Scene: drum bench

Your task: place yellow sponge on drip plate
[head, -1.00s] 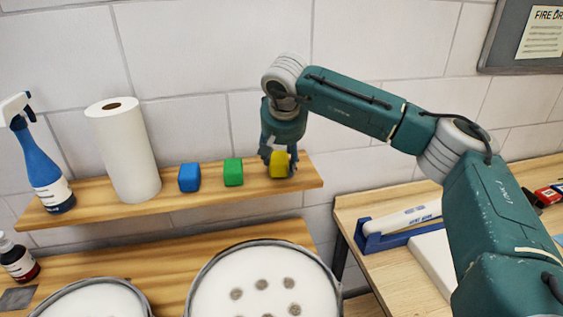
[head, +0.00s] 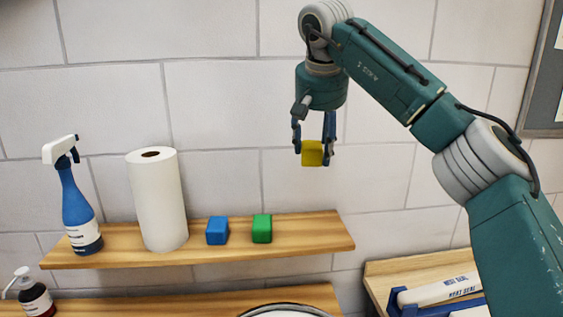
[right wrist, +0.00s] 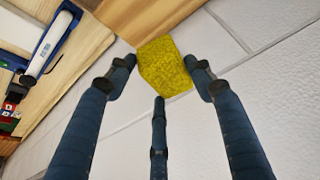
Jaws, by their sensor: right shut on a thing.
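The yellow sponge (head: 312,153) is a small block in my right gripper (head: 313,149), held in the air above the right part of the wooden shelf. In the right wrist view the sponge (right wrist: 164,67) sits between the tips of my right gripper (right wrist: 165,70). The right gripper is shut on it. No drip plate can be made out for certain; only the top rim of a round white drum (head: 283,309) shows at the bottom edge of the head view. My left gripper is not in view.
The wooden shelf (head: 300,240) holds a green sponge (head: 262,229), a blue sponge (head: 217,231), a paper roll (head: 158,200) and a blue spray bottle (head: 78,210). A dark bottle (head: 36,297) stands lower left. A blue holder (head: 408,303) is on the right bench. The air around the gripper is clear.

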